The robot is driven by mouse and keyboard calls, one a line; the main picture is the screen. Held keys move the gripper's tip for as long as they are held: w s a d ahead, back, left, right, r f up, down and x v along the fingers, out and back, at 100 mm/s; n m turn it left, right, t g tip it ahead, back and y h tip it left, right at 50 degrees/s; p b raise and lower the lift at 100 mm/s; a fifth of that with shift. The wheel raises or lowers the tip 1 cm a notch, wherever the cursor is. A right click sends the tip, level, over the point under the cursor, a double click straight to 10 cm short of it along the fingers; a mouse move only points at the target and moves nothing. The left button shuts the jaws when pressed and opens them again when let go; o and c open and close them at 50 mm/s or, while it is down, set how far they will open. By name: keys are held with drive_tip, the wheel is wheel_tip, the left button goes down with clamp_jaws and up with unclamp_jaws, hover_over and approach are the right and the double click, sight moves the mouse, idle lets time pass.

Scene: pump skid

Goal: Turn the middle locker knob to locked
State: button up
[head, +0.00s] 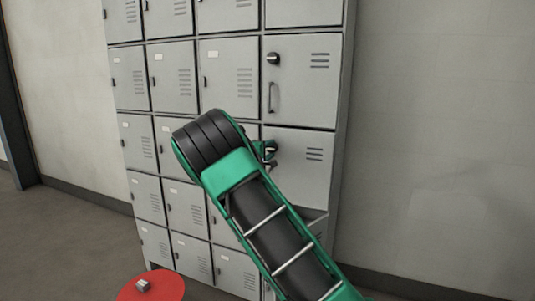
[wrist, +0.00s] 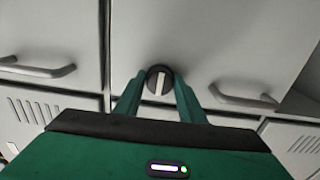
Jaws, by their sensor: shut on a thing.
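The middle locker knob (wrist: 158,82) is a round black dial with a white bar across its face. In the wrist view the bar stands close to upright. My gripper (wrist: 158,97) has its green fingers on either side of the knob and is shut on it. In the head view my gripper (head: 268,151) is at the left part of the middle large locker door (head: 305,170), and the knob is hidden there by the gripper and arm. That door looks closed.
Above is another large locker door with a black knob (head: 272,58) and a bar handle (head: 270,97). The wrist view shows handles left (wrist: 38,70) and right (wrist: 245,98) of the knob. A red round top (head: 172,290) bears a small grey block (head: 143,286).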

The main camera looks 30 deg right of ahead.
drive_tip(key=shift+w+a+f, duration=0.15)
drive_tip(key=shift+a, duration=0.1)
drive_tip(key=o, duration=1)
drive_tip(key=shift+w, duration=0.1)
drive_tip(key=shift+o, duration=0.2)
drive_tip(key=shift+d, duration=0.1)
drive_tip(key=shift+s, duration=0.2)
drive_tip(key=v, duration=1)
drive_tip(key=shift+a, duration=0.3)
drive_tip(key=shift+s, duration=0.15)
